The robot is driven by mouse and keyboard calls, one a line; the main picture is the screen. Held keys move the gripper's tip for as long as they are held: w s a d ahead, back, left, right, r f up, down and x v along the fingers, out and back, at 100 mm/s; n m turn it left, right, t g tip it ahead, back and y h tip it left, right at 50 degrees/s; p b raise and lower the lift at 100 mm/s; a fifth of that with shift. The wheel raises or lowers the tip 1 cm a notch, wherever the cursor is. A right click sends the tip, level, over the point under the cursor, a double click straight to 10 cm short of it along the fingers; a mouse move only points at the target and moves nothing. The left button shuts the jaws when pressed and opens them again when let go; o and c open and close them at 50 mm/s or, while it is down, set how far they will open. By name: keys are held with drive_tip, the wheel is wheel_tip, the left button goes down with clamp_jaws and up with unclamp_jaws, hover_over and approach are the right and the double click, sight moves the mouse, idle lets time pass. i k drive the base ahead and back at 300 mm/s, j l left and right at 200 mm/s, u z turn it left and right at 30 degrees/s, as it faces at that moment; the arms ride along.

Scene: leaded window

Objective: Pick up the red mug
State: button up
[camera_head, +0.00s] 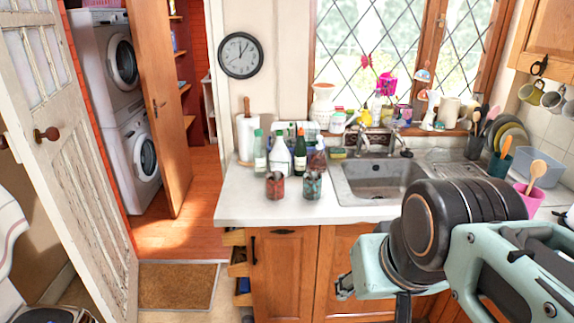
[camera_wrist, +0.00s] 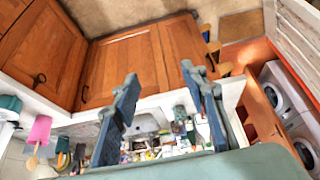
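The red mug (camera_head: 275,185) stands on the white countertop (camera_head: 240,207), left of the sink and near the counter's front edge. A similar greenish mug (camera_head: 312,185) stands just to its right, a small gap apart. My gripper (camera_head: 345,288) is partly in the head view, in front of the cabinet, lower than the mug and to its right. In the wrist view my gripper (camera_wrist: 159,72) has its two dark fingers wide apart with nothing held between them. The red mug cannot be made out surely in the wrist view.
Several bottles (camera_head: 280,154) stand close behind the mugs. The sink (camera_head: 380,180) lies to the right. A pink cup (camera_head: 528,198) with a wooden spoon stands at the far right. The counter left of the red mug is clear. An open door (camera_head: 75,160) stands at left.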

sight(275, 189)
drive_tip(key=j+z, duration=0.15)
drive_tip(key=j, duration=0.55)
drive_tip(key=j+z, duration=0.2)
drive_tip(key=j, duration=0.45)
drive_tip(key=k+j+z, duration=0.15)
drive_tip(key=j, duration=0.5)
